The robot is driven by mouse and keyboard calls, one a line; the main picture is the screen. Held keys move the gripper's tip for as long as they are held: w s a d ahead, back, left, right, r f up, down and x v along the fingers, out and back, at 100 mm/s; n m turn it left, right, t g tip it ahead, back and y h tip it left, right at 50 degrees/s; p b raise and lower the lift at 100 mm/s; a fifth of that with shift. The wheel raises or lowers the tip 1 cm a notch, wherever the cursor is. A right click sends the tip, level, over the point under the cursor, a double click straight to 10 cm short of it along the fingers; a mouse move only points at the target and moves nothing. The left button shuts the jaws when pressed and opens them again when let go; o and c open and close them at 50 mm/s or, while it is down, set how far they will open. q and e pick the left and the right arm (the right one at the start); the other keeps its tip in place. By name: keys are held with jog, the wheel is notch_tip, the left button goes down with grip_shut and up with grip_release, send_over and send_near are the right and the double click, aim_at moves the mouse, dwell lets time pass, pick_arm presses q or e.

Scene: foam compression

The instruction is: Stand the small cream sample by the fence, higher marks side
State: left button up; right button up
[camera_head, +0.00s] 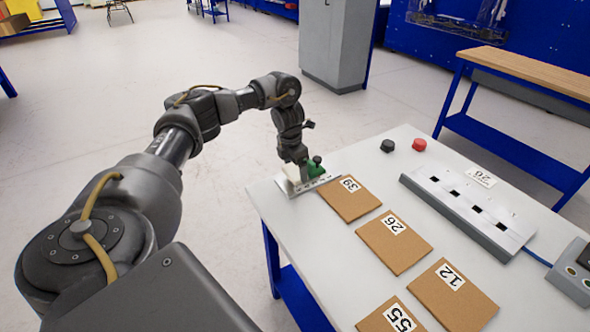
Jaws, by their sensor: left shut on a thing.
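My left gripper (298,168) is low over the far left corner of the white table, shut on what looks like the small cream sample (291,173). The cream piece is mostly hidden by the fingers. It is at a metal strip with small marks (318,183), which seems to be the fence. I cannot tell whether the sample touches the strip or the table. A green piece (313,170) with a dark knob stands just right of the gripper. My right gripper is not in view.
Brown boards labelled 39 (351,201), 26 (393,247), 12 (455,297) and 55 lie across the white table (310,235). Black (387,146) and red (419,145) knobs stand at the back. A long grey slotted unit (467,210) and a control box (572,272) are right.

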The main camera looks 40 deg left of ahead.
aim_at(292, 166)
pick_arm(q)
jog(key=shift+w+f, duration=0.1)
jog(key=shift+f, duration=0.85)
jog(key=shift+r, duration=0.1)
jog(key=o, duration=0.9)
jog(key=shift+f, duration=0.2)
jog(key=shift+r, duration=0.4)
jog(key=r+p, duration=0.1)
jog(key=r, duration=0.2)
jog(key=r+p, duration=0.1)
jog(key=r, duration=0.3)
jog(key=s+r+p, duration=0.1)
jog(key=r, duration=0.2)
jog(key=shift+s+a+r, duration=0.1)
jog(key=shift+a+r, duration=0.05)
jog(key=shift+r, duration=0.1)
jog(key=shift+s+r, duration=0.15)
jog(key=shift+r, duration=0.4)
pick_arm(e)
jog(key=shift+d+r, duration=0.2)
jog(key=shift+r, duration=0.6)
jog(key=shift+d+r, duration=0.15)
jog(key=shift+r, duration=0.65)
